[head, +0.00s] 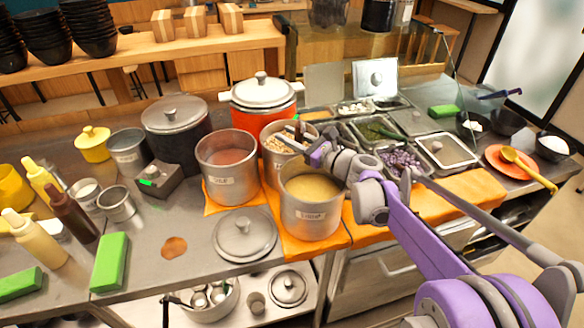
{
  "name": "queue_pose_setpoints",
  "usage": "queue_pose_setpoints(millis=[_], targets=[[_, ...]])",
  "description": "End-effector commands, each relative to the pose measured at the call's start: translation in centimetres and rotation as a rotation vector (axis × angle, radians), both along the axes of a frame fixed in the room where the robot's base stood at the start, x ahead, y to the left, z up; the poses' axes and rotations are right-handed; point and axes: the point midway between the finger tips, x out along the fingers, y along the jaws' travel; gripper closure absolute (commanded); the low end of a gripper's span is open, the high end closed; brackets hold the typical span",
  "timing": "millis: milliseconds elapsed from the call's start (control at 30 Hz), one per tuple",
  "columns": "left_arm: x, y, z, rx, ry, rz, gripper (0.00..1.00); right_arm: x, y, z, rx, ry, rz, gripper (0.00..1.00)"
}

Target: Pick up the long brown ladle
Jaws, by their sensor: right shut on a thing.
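My right gripper (303,139) reaches in from the right, over the back pot (272,176) of pale food. It is shut on a thin dark handle (299,126) at that pot's rim, which looks like the long brown ladle. The handle is small here and mostly covered by my fingers, and the ladle's bowl is hidden. My left gripper is not in view.
A steel pot of yellowish soup (310,223) stands in front of my right gripper, and a pot of reddish food (228,177) to its left. A lidded orange pot (262,104) is behind. Topping trays (445,150) lie to the right.

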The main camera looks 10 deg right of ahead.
Motion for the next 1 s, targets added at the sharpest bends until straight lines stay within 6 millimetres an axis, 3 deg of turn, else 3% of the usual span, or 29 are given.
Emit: queue_pose_setpoints(millis=[267, 367, 700, 1000], targets=[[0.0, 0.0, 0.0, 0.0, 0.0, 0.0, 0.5, 0.0, 0.0, 0.3, 0.0, 0.0, 0.0, 1.0], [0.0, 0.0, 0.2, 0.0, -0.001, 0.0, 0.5, 0.0, 0.0, 1.5, 0.0, 0.0, 0.0, 1.0], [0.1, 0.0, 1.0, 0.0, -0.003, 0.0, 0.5, 0.0, 0.0, 8.1, 0.0, 0.0, 0.0, 1.0], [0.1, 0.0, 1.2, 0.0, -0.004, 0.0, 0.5, 0.0, 0.0, 10.1, 0.0, 0.0, 0.0, 1.0]])
